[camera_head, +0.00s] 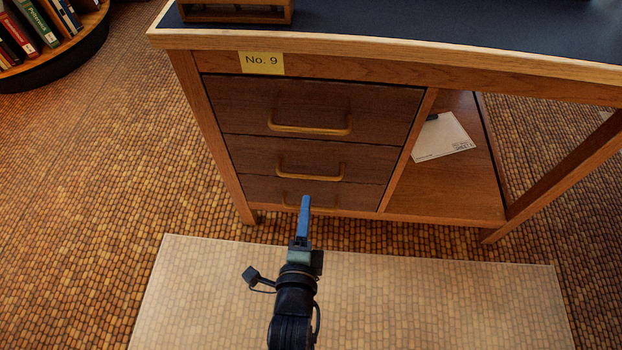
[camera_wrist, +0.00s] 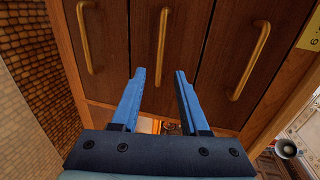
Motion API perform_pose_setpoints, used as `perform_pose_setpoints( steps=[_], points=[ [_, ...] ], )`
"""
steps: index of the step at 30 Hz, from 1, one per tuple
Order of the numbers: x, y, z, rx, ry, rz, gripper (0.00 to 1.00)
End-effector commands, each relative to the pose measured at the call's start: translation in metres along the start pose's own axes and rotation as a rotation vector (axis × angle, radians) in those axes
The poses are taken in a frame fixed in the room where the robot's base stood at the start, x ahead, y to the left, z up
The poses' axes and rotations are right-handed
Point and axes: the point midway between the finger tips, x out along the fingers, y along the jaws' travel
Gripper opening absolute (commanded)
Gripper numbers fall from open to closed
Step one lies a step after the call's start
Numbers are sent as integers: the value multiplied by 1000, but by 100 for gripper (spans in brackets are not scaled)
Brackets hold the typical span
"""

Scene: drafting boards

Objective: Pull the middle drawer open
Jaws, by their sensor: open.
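The desk's drawer stack has three brown wooden drawers with brass bar handles, all shut. The middle drawer (camera_head: 255,157) has its handle (camera_head: 310,176) just above my gripper (camera_head: 305,200) in the head view. In the wrist view the drawers look turned on their side; the middle handle (camera_wrist: 163,40) runs lengthwise in line with the gap between the blue fingers of my gripper (camera_wrist: 160,74). The fingers are apart with nothing held, and they seem short of the handle. In the head view they partly cover the bottom drawer (camera_head: 262,190).
The top drawer (camera_head: 235,105) sits under a yellow "No. 9" label (camera_head: 261,63). An open shelf (camera_head: 450,190) with a white paper (camera_head: 443,138) is to the right. A pale mat (camera_head: 430,290) lies on the floor before the desk. A bookshelf (camera_head: 75,45) stands at the upper left.

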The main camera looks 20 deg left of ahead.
Motion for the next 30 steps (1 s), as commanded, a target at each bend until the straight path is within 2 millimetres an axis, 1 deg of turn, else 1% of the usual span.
perform_pose_setpoints(
  steps=[1,9,12,15,21,29,30],
  points=[
    [12,2,0,-2,1,-5,45],
    [67,3,-1,-3,1,-4,45],
    [83,2,0,-3,0,-4,45],
    [95,2,0,-4,0,-3,45],
    [107,0,-1,-2,1,-1,45],
    [108,-1,-1,-2,1,0,45],
    [107,-1,-1,-2,1,0,43]
  ],
)
